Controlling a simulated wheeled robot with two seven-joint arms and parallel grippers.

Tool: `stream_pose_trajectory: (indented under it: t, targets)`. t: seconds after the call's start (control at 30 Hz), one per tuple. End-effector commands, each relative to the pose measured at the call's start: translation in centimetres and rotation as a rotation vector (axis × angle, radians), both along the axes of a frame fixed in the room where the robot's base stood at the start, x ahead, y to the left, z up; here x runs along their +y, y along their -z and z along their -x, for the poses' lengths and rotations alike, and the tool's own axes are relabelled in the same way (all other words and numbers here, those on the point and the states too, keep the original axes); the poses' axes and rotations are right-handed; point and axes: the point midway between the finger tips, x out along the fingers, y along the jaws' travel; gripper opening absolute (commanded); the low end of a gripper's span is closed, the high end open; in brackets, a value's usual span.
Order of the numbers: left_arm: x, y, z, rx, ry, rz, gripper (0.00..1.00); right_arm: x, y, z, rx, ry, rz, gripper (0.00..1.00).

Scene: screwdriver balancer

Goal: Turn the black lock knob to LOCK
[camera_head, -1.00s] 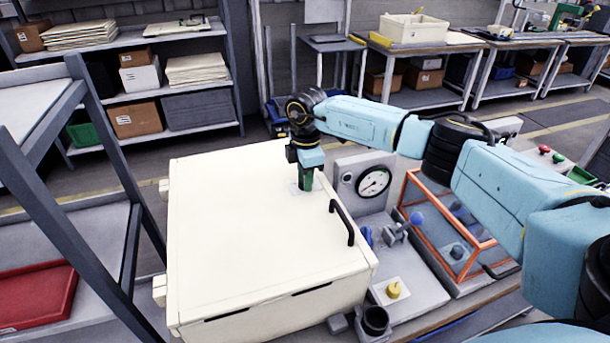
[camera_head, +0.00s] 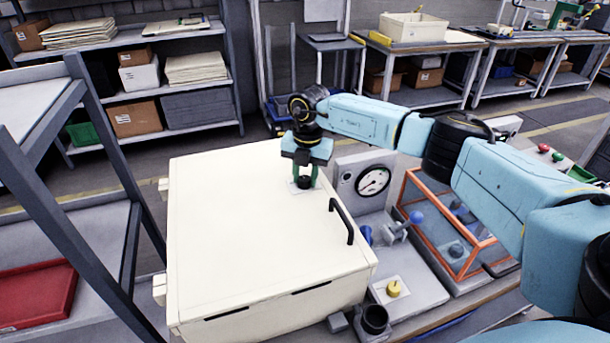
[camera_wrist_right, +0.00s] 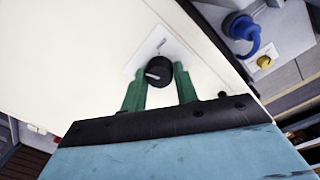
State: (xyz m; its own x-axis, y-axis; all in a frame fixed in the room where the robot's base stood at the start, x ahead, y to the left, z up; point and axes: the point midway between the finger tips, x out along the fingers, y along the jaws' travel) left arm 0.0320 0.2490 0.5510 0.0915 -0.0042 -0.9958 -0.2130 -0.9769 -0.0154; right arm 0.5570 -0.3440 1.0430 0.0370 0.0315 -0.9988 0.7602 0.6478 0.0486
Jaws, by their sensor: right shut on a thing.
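The black lock knob (camera_head: 304,183) stands on a small pale plate on top of the cream box (camera_head: 235,235). In the right wrist view the black lock knob (camera_wrist_right: 158,71) shows a white pointer mark on its left side. The lettering on its plate is too small to read. My right gripper (camera_head: 304,180) points down from above, its green fingers on either side of the knob, shut on it. In the right wrist view my right gripper (camera_wrist_right: 159,88) also has one finger on each side of the knob. My left gripper is out of view.
A black handle (camera_head: 341,221) stands on the box right of the knob. A round gauge (camera_head: 373,181), a blue-knobbed lever (camera_head: 415,218), a yellow knob (camera_head: 393,289) and an orange-framed case (camera_head: 440,240) lie further right. The box top left of the knob is clear.

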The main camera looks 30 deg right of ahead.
Motion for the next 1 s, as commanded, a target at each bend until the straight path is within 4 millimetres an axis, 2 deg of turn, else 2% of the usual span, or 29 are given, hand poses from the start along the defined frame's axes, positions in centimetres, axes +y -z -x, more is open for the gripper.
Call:
stream_pose_trajectory:
  t: [0.2, 0.5, 1.0]
  targets:
    - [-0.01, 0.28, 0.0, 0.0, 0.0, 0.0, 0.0, -0.03, -0.1, -0.11, -0.003, -0.183, -0.001, 0.07]
    - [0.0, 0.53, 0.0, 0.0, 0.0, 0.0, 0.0, -0.03, -0.12, -0.14, -0.004, -0.365, -0.001, 0.07]
    - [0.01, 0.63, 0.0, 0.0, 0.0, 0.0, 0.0, -0.02, -0.15, -0.14, -0.003, -0.45, -0.001, 0.07]
